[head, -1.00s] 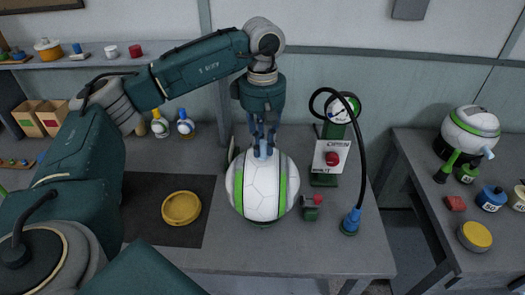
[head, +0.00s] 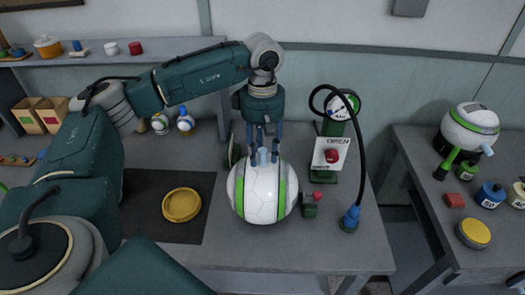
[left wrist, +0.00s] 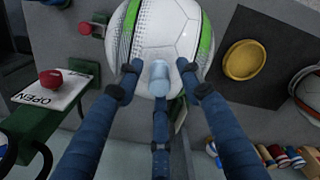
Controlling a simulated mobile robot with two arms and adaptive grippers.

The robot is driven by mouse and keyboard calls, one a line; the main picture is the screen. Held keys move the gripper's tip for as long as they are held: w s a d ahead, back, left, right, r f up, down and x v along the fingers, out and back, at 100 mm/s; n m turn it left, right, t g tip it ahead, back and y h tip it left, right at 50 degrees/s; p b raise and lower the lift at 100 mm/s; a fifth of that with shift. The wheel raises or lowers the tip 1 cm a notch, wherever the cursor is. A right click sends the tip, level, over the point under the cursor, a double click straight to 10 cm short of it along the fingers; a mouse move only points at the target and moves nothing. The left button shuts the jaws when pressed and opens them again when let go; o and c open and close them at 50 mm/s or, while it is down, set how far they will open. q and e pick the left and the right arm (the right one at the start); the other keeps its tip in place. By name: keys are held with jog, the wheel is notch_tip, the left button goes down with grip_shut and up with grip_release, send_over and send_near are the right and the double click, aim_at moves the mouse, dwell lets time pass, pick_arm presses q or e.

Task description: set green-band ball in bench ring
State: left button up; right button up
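The green-band ball (head: 263,205), white with green and dark stripes, rests on the bench (head: 240,258). A pale blue plug (head: 263,157) stands up from its top. Any ring under the ball is hidden by it. My left gripper (head: 264,143) is directly above the ball, its fingers spread around the plug. In the left wrist view, the fingers (left wrist: 160,85) stand apart from the plug (left wrist: 159,77), with visible gaps, and the ball (left wrist: 168,35) lies beyond them. My right gripper is not in view.
A yellow dish (head: 182,205) lies on a dark mat (head: 150,190) left of the ball. A green pump stand with gauge (head: 343,107), an OPEN sign (head: 330,155) and a black hose stand right. Another green-banded ball (head: 470,130) sits on the right bench.

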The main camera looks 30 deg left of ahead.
pick_arm(q)
jog(key=shift+r, duration=0.1)
jog(key=shift+r+p, duration=0.25)
jog(key=shift+p, duration=0.05)
jog(key=shift+w+r+b, duration=0.1)
jog(key=shift+r+b, duration=0.2)
jog(key=shift+b, duration=0.05)
notch_tip(320, 180, up, 11)
jog(key=b, duration=0.2)
jog(key=shift+r, duration=0.15)
